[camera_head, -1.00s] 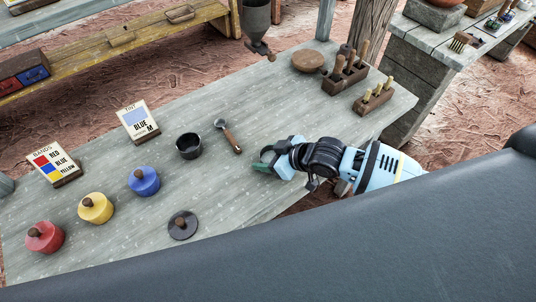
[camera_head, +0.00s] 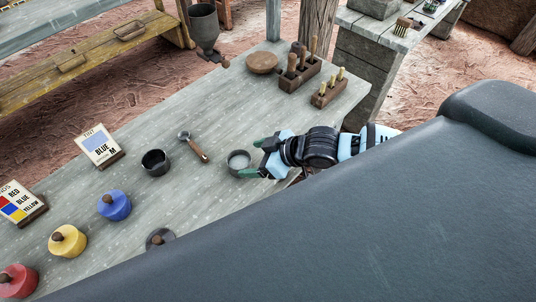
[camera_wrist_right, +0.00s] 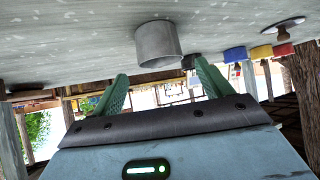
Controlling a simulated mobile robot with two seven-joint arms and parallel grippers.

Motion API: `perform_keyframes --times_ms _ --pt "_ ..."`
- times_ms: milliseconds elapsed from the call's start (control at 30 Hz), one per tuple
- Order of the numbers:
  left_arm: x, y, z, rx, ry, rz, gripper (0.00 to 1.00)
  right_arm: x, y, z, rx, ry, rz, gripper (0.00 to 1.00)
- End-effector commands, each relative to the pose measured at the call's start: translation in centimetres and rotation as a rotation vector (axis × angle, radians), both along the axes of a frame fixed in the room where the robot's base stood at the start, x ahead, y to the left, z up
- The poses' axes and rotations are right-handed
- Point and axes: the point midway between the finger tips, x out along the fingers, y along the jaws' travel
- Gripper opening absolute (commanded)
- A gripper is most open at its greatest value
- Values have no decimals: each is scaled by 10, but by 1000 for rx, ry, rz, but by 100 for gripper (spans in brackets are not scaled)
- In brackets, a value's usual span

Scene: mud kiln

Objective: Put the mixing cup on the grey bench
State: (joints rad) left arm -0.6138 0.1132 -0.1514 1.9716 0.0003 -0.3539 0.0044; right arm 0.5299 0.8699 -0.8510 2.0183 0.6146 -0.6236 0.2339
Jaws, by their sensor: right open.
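A grey metal cup, which I take to be the mixing cup (camera_head: 237,164), stands upright on the grey plank bench (camera_head: 205,110) in the head view. My right gripper (camera_head: 251,158) is open just to the right of it, its green fingertips around the cup's near side. In the right wrist view, where the bench is at the top, the cup (camera_wrist_right: 157,45) stands on the bench just beyond the open green fingertips (camera_wrist_right: 161,75); nothing is gripped. My left gripper is not in view.
A black bowl (camera_head: 156,162) and a scoop (camera_head: 194,147) lie left of the cup. Blue (camera_head: 114,205), yellow (camera_head: 67,241) and red (camera_head: 17,281) pots stand farther left. Tool blocks (camera_head: 299,72) stand at the far right end. Bench between is clear.

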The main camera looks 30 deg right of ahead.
Motion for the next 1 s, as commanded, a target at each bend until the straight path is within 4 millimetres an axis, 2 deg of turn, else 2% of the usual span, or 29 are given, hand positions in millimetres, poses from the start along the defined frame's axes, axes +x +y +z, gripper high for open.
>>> perform_keyframes --times_ms 100,333,1000 --pt "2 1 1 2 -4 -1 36 -13 -12 13 -4 -1 2 78" --pt "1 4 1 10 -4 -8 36 -25 -22 25 -1 1 1 78" --pt "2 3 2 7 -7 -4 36 -28 -20 24 0 4 2 78"
